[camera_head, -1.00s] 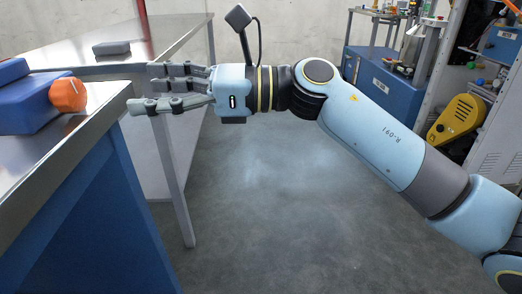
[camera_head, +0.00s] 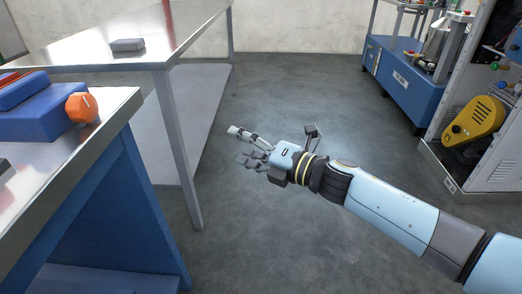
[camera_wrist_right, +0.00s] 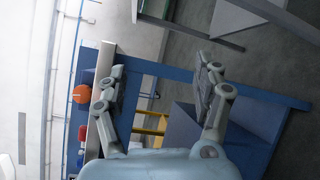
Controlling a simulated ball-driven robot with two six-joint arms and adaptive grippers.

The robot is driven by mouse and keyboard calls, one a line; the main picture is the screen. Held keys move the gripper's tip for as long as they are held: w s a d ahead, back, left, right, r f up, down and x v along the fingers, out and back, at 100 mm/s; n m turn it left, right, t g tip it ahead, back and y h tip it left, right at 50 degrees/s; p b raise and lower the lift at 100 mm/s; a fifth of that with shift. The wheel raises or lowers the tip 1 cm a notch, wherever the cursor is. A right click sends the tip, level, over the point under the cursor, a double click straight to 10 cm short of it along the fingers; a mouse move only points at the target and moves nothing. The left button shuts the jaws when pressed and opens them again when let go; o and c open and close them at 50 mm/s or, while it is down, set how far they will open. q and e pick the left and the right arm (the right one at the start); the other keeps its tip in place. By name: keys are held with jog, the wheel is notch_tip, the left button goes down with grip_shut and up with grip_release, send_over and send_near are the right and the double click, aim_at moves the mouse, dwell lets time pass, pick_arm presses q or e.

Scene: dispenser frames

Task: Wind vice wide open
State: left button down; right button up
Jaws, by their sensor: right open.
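The blue vice (camera_head: 45,120) sits on the metal-topped bench at the left edge of the head view, partly cut off. Its orange knob (camera_head: 81,107) sticks out toward the right, over the bench top. The knob also shows in the right wrist view (camera_wrist_right: 81,94), left of the fingers. My right gripper (camera_head: 243,147) is open and empty over the floor gap, well right of the knob and apart from it. Its spread fingers fill the middle of the right wrist view (camera_wrist_right: 162,82). How wide the vice jaws stand is hidden. My left gripper is not in view.
The near bench (camera_head: 108,106) has a bare metal edge beside the knob. A second metal table (camera_head: 185,30) behind it carries a grey block (camera_head: 127,45). Blue equipment (camera_head: 395,75) and a yellow guarded machine (camera_head: 474,120) stand at right. The floor between is clear.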

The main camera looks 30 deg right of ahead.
jog(key=shift+s+d+f+m+h, duration=0.35)
jog(key=shift+d+f+m, duration=0.15)
jog(key=shift+f+m, duration=0.2)
jog(key=shift+s+d+f+m+h, duration=0.25)
jog(key=shift+d+f+m+h, duration=0.1)
jog(key=shift+d+f+m, duration=0.3)
jog(key=shift+a+f, duration=0.1)
jog(key=shift+a, duration=0.05)
